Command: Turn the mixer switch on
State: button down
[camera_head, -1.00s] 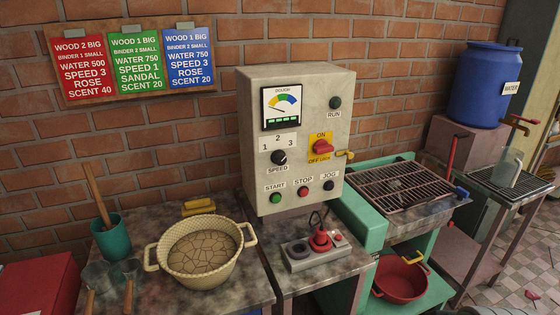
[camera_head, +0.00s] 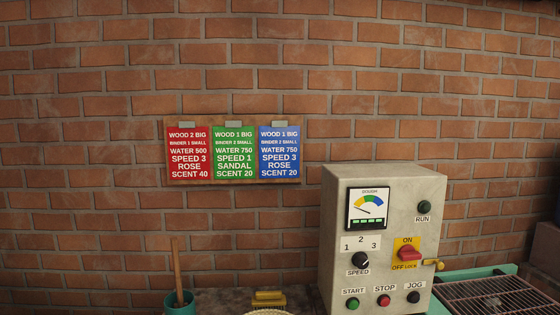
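The mixer control box (camera_head: 390,200) is a beige cabinet against the brick wall at the lower right. Its red switch (camera_head: 410,253) sits on a yellow plate marked ON at the top and OFF LOCK at the bottom. The red handle lies roughly sideways, so I cannot tell its exact setting. A yellow piece (camera_head: 433,265) sticks out at the plate's lower right. My gripper is not in view.
The box also carries a gauge (camera_head: 367,208), a speed knob (camera_head: 360,260) and start, stop and jog buttons. Recipe cards (camera_head: 234,153) hang on the wall. A teal cup (camera_head: 180,303) and a grill rack (camera_head: 490,298) show at the bottom.

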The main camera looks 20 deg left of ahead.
aim_at(407, 253)
jog(key=i+l, duration=0.75)
jog(key=i, duration=0.2)
jog(key=l+z, duration=0.05)
